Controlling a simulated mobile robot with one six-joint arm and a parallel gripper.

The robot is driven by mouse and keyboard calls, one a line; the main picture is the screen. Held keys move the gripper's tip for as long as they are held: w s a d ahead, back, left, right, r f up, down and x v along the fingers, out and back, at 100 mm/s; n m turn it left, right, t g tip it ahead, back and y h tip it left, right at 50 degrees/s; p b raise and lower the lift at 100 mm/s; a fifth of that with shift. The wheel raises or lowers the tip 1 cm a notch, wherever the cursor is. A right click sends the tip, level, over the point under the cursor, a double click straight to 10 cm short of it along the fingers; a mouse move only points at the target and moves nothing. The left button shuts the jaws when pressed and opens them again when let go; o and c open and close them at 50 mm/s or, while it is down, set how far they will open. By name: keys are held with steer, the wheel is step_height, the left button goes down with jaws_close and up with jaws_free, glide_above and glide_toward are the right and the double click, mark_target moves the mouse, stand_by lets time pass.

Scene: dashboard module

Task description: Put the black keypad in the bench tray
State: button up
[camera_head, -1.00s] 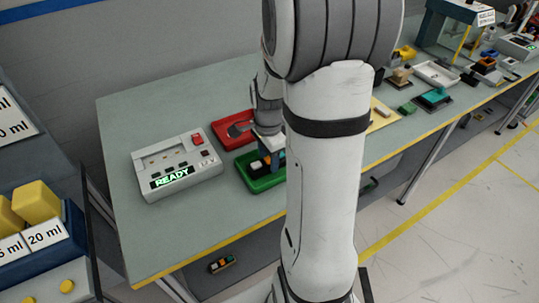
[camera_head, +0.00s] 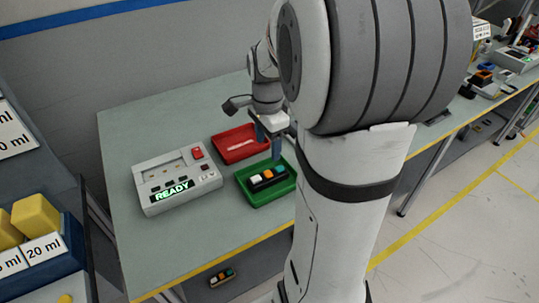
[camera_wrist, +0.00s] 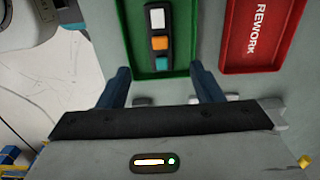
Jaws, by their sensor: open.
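A black keypad (camera_head: 268,179) with white, orange and teal buttons lies in the green tray (camera_head: 257,200) on the bench. In the wrist view the keypad (camera_wrist: 159,38) lies flat inside the green tray (camera_wrist: 128,20). My gripper (camera_head: 268,142) is open and empty above the tray's back edge, apart from the keypad. Its blue fingers (camera_wrist: 160,72) show spread apart in the wrist view, with the keypad beyond them. A second dark keypad-like piece (camera_head: 222,277) with coloured buttons lies below the bench top.
A red tray (camera_head: 236,155) marked REWORK stands behind the green tray. A grey tester (camera_head: 172,172) reading READY stands to the left. A cart with yellow blocks (camera_head: 36,214) is at far left. Bench space (camera_head: 190,232) in front of the tester is clear.

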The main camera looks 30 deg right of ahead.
steer(key=s+a+r+n+t, duration=0.2)
steer(key=s+a+n, duration=0.9)
steer(key=n, duration=0.6)
steer(key=shift+s+a+r+n+t, duration=0.15)
steer(key=shift+s+a+n+t, duration=0.2)
steer(key=shift+s, duration=0.3)
steer(key=shift+d, duration=0.1)
